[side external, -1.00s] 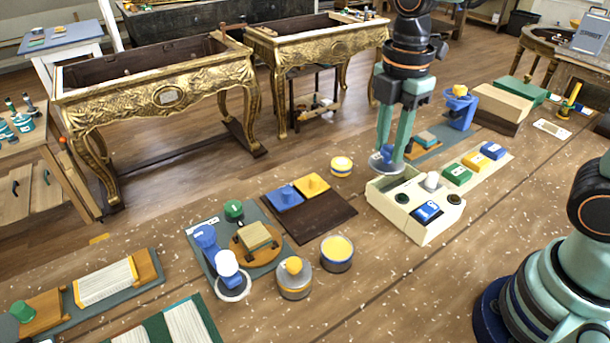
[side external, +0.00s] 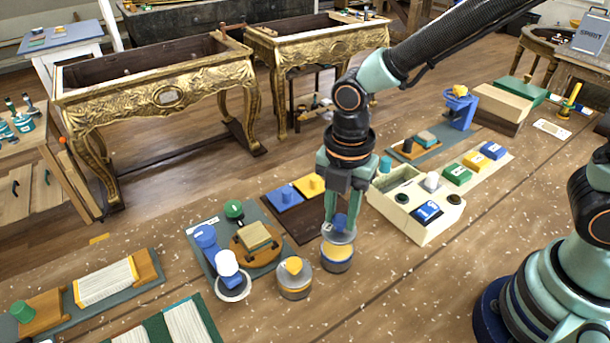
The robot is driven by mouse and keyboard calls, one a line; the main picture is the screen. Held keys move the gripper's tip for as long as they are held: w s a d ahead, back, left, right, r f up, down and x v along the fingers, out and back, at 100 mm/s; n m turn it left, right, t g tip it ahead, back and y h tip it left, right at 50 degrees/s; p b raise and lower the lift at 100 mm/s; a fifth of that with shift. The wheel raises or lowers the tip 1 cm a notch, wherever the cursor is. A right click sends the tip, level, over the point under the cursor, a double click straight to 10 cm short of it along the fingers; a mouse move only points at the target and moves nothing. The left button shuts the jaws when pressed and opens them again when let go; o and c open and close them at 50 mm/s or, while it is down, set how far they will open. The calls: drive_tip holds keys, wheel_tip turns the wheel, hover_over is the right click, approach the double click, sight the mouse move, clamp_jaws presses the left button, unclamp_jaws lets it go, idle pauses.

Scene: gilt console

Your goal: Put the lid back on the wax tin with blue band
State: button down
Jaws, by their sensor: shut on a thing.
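The wax tin with the blue band (side external: 337,265) stands on the bench in the middle of the side external view. A strip of its yellow wax shows below the lid. My gripper (side external: 340,217) points down above this tin, shut on the blue knob of a grey round lid (side external: 341,237). The lid overlaps the back of the tin's opening in the picture and seems slightly above it; whether they touch is not clear. My fingers partly hide the knob.
A second grey tin (side external: 294,281) with a yellow-knobbed lid stands close at the left. A dark board (side external: 300,222) with blue and yellow blocks lies behind. A cream box (side external: 420,222) with compartments stands at the right. The bench in front is clear.

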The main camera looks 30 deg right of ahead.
sight(339, 230)
drive_tip(key=shift+f, duration=2.05)
drive_tip(key=shift+f, duration=0.15)
idle(0.6)
drive_tip(key=shift+c, duration=0.2)
unclamp_jaws()
idle(0.4)
drive_tip(key=shift+r, duration=3.5)
clamp_jaws()
